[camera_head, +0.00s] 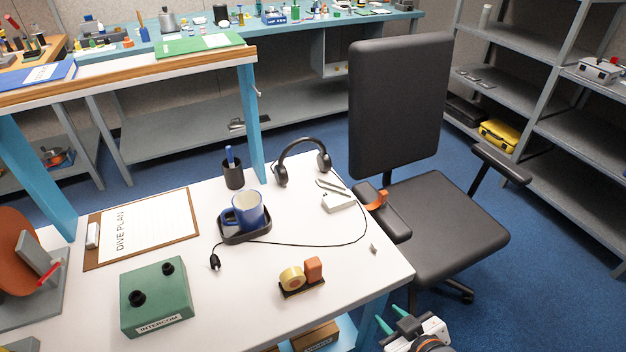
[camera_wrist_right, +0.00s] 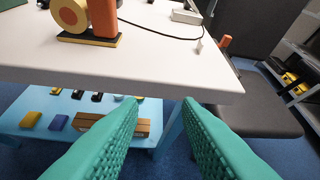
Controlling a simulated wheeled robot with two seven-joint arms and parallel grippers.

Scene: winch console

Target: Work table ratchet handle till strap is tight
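At the left edge of the head view, a brown-orange round drum (camera_head: 14,252) stands on a grey plate with a grey bracket (camera_head: 38,258) and a short red bar (camera_head: 48,274). This looks like the ratchet, but it is cut off by the frame and I cannot make out a strap or how taut it is. My right gripper (camera_head: 390,318) is beyond the desk's front right corner, far from the drum. In the right wrist view its two teal fingers (camera_wrist_right: 161,100) are apart with nothing between them. My left gripper is not in view.
The white desk (camera_head: 240,310) holds a green intercom box (camera_head: 156,297), clipboard (camera_head: 140,228), blue mug (camera_head: 246,210), headset (camera_head: 303,152) and tape dispenser (camera_head: 300,278). A black chair (camera_head: 440,215) stands right of it. A blue lower shelf (camera_wrist_right: 35,118) lies under the desk.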

